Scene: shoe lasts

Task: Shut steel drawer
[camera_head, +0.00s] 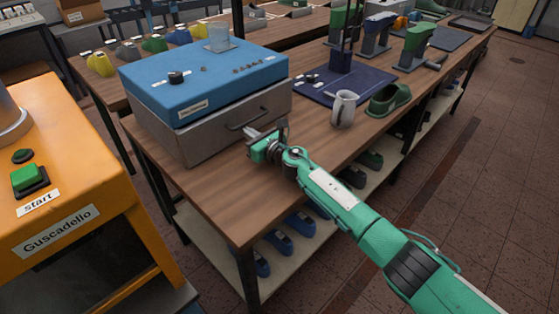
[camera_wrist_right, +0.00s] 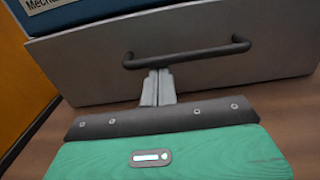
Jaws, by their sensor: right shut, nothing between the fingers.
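The steel drawer (camera_head: 213,126) is the grey front under a blue-topped box (camera_head: 205,82) on the wooden table. It has a dark bar handle (camera_head: 247,119). In the right wrist view the drawer front (camera_wrist_right: 90,72) fills the upper part, with the handle (camera_wrist_right: 187,54) across it. My right gripper (camera_head: 251,133) is shut and empty, in front of the drawer just below the handle. In the wrist view its fingertips (camera_wrist_right: 158,74) point at the drawer front, close under the handle bar; I cannot tell whether they touch. My left gripper is not in view.
An orange machine (camera_head: 100,200) stands at the left. The table (camera_head: 225,195) is bare in front of the drawer.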

